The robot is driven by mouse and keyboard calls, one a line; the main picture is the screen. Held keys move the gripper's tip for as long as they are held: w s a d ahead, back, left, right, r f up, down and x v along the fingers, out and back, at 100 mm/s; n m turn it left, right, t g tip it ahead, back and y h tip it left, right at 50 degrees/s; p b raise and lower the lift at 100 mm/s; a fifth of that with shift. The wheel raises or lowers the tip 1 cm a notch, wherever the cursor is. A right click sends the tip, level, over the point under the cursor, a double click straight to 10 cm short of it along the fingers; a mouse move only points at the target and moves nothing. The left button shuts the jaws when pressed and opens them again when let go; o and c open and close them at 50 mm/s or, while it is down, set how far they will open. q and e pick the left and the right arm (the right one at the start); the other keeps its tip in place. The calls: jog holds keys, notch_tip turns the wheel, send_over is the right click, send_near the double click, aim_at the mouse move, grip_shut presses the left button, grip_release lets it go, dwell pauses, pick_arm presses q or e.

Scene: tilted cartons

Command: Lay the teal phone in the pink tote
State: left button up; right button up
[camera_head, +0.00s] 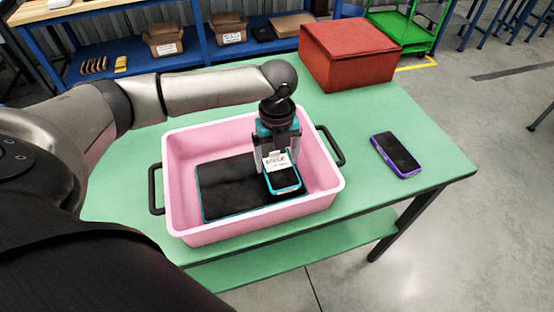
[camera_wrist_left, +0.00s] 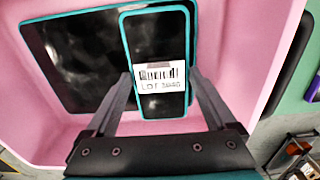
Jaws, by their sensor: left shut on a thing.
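The pink tote (camera_head: 182,183) stands on the green table. My left gripper (camera_head: 277,163) reaches down into it and is shut on the teal phone (camera_head: 284,181), a black-screened phone with a teal edge and a white label. In the left wrist view the phone (camera_wrist_left: 160,105) sits between the two fingers (camera_wrist_left: 165,90), over the right part of a larger teal-edged tablet. I cannot tell whether the phone touches the tablet. The tablet (camera_head: 230,185) lies on the tote floor and also shows in the left wrist view (camera_wrist_left: 75,60). My right gripper is not in view.
A purple-edged phone (camera_head: 396,154) lies on the table right of the tote. A red carton (camera_head: 348,55) stands at the back right. The tote's black handles (camera_head: 330,146) stick out at both ends. The green table (camera_head: 420,185) is clear around the purple phone.

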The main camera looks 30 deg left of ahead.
pick_arm(q)
jog(key=shift+f, duration=0.15)
jog(key=shift+f, duration=0.5)
jog(key=o, duration=1.3)
jog(key=shift+f, duration=0.1)
jog(key=shift+c, duration=0.2)
jog(key=shift+r, duration=0.4)
notch_tip(320, 180, up, 12)
jog(key=p, duration=0.2)
jog(key=shift+r+p, duration=0.25)
jog(key=shift+p, duration=0.05)
